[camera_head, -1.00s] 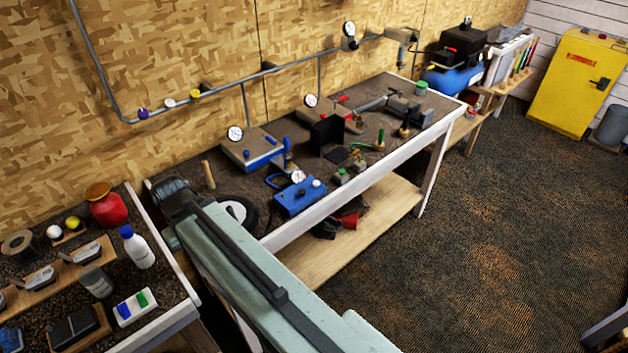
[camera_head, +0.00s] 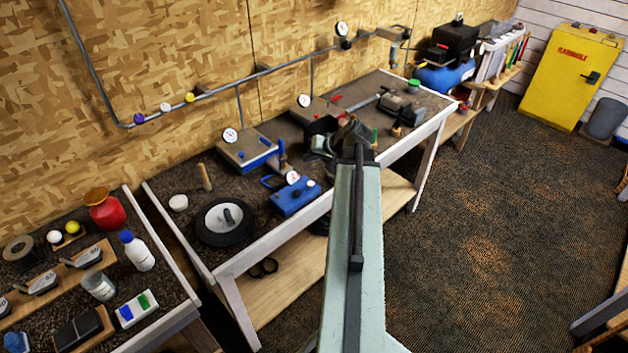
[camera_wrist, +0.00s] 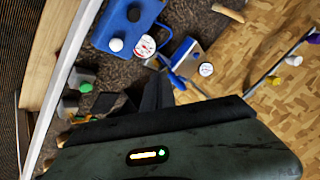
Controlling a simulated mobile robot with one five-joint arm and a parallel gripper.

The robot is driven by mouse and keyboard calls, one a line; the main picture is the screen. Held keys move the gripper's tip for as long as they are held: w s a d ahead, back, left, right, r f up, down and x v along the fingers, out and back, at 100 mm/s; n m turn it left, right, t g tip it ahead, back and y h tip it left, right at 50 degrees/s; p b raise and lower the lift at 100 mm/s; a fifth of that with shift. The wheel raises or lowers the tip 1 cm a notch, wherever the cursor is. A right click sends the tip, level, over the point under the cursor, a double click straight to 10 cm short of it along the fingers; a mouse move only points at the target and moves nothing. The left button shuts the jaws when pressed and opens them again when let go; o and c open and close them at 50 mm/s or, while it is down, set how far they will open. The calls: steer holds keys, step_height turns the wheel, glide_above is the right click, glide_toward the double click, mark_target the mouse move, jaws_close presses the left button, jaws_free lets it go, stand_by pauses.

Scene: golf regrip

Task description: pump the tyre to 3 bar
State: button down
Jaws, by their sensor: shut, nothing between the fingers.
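The tyre (camera_head: 224,222) is a small black wheel with a pale hub, lying flat on the left part of the bench. A blue box (camera_head: 294,196) with a round white gauge (camera_head: 292,177) and knobs stands to its right; the box also shows at the top of the wrist view (camera_wrist: 125,27). My gripper (camera_head: 352,130) is over the bench right of the blue box. In the wrist view my gripper (camera_wrist: 158,90) is shut and empty, its dark fingers together above the bench. The tyre does not show in the wrist view. The gauge's reading is too small to tell.
A gauge block with a blue front (camera_head: 246,150) stands behind the blue box. A wall pipe (camera_head: 225,87) with coloured knobs runs above. A side bench (camera_head: 178,318) with a white bottle (camera_head: 137,251) is at left. Carpet (camera_head: 480,220) on the right is clear.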

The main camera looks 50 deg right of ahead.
mark_target(313, 185)
steer(key=shift+s+d+r, duration=0.1)
steer(key=shift+s+d, duration=0.25)
steer(key=shift+d, duration=0.15)
step_height(313, 185, down, 9)
steer(key=b, duration=0.9)
steer(key=shift+r, duration=0.1)
stand_by(1.3)
steer(key=shift+w+f+b, duration=0.1)
steer(key=shift+f+b, duration=0.25)
steer(key=shift+f, duration=0.1)
